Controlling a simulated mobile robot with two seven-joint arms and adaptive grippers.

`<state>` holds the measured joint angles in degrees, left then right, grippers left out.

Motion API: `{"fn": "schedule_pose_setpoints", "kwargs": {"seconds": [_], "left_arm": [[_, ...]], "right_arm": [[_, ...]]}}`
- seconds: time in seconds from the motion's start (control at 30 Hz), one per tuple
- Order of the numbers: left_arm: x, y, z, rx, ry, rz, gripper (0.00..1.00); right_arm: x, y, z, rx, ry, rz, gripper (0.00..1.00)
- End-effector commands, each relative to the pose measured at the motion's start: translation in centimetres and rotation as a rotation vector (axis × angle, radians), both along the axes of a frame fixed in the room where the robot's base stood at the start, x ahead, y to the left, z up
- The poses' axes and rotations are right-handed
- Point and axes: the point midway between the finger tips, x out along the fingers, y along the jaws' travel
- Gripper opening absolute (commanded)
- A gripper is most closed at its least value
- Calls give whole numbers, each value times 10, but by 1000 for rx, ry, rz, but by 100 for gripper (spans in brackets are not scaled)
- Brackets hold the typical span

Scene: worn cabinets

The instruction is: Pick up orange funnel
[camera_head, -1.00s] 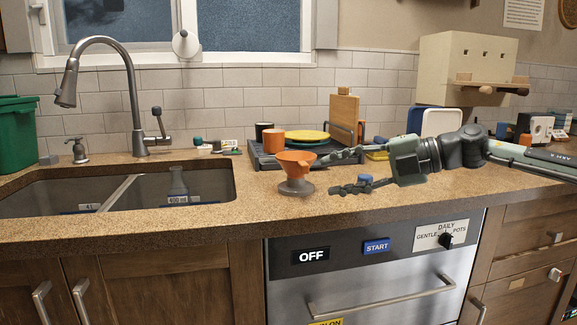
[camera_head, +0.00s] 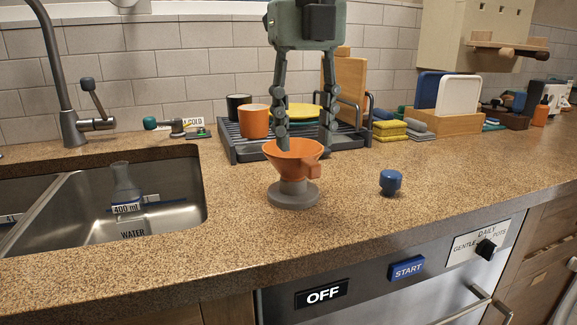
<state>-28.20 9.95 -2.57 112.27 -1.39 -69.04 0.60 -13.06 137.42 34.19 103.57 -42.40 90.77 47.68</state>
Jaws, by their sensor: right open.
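The orange funnel (camera_head: 288,163) sits upright in a round grey base (camera_head: 293,194) on the brown speckled counter, with its small handle toward the right. My right gripper (camera_head: 305,148) comes down from above with its two fingers wide apart. One finger overlaps the funnel's mouth; the other hangs at the rim's right side. I cannot tell whether the first finger is inside the funnel or behind it. Nothing is held. My left gripper is not in view.
Behind stands a dish rack (camera_head: 236,146) with an orange cup (camera_head: 254,121) and yellow plate. A blue knob-like object (camera_head: 390,182) lies to the right on the counter. The sink (camera_head: 180,200) is at left. The counter's front is clear.

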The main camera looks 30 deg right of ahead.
Motion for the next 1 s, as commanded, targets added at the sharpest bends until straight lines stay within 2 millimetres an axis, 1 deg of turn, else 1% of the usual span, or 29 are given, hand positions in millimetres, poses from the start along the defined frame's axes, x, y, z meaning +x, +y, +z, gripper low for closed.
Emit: {"fn": "schedule_pose_setpoints", "kwargs": {"seconds": [0.03, 0.17, 0.27, 0.4, 0.53, 0.73, 1.0], "left_arm": [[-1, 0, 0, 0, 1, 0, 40], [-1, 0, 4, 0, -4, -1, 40], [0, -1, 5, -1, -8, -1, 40], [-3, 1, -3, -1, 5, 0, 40], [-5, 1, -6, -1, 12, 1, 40], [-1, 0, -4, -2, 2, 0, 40], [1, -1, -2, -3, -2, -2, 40]], "right_arm": [[0, 0, -7, 2, 3, 2, 41], [0, -3, -22, 5, 2, 1, 41], [0, -7, -37, 6, 4, 2, 41], [1, -9, -56, 5, 2, 0, 41], [1, -9, -63, 4, -1, 0, 41], [1, -9, -64, 4, -2, 0, 41], [1, -9, -63, 5, -2, 0, 8]]}}
